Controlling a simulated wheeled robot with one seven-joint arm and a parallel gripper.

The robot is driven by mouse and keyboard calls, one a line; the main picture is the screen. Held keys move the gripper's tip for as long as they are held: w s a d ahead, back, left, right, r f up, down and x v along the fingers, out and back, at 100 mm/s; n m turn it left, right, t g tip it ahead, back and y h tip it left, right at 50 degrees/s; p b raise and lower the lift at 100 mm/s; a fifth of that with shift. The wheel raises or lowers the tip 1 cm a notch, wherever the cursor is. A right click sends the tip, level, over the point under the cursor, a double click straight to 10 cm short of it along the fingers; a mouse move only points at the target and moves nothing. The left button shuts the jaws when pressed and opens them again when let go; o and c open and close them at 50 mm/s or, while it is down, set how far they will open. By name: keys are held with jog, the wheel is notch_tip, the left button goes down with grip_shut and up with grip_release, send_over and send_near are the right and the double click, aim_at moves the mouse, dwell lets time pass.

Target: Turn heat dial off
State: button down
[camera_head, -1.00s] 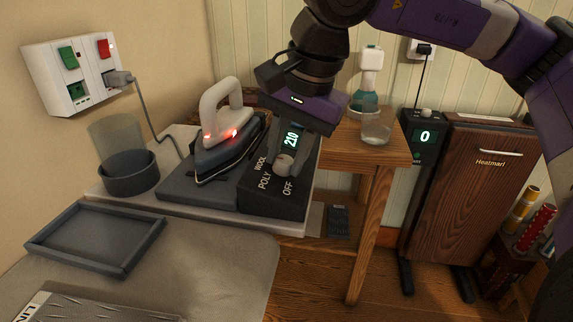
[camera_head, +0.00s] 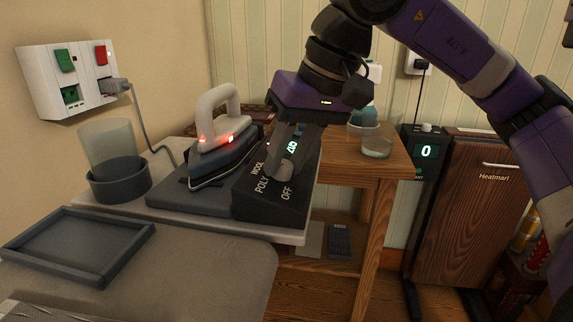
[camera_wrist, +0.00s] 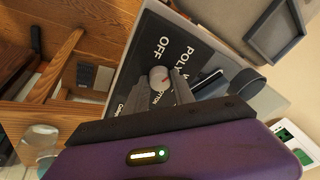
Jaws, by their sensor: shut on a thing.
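The heat dial (camera_wrist: 158,75) is a small round pale knob with a red mark, on the black control box (camera_head: 262,207) printed with WOOL, POLY and OFF. In the wrist view the OFF label (camera_wrist: 160,47) is just beyond the knob. My gripper (camera_wrist: 166,83) has its fingers closed on the knob from either side. In the head view my gripper (camera_head: 279,172) slants down onto the box and its fingers hide most of the knob. A lit green display (camera_head: 292,146) shows beside the fingers, partly covered and hard to read. The iron (camera_head: 220,140) rests left of the box with red lights on.
A wall socket panel (camera_head: 44,88) has green and red switches and the iron's plug. A dark tray (camera_head: 80,245) and a cup in a dark holder (camera_head: 121,180) stand left. A glass (camera_head: 376,147) is on the wooden table behind.

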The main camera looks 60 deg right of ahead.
jog(key=n+b, duration=0.2)
jog(key=n, duration=0.3)
jog(key=shift+f+n+y, duration=0.15)
jog(key=shift+n+y, duration=0.15)
jog(key=shift+y, duration=0.1)
jog(key=shift+d+n+y+b, duration=0.1)
jog(key=shift+n+y+b, duration=0.3)
jog(key=shift+n, duration=1.7)
jog(key=c, duration=1.1)
grip_release()
jog(key=p+v, duration=0.2)
jog(key=v, duration=0.6)
jog(key=shift+p, duration=0.3)
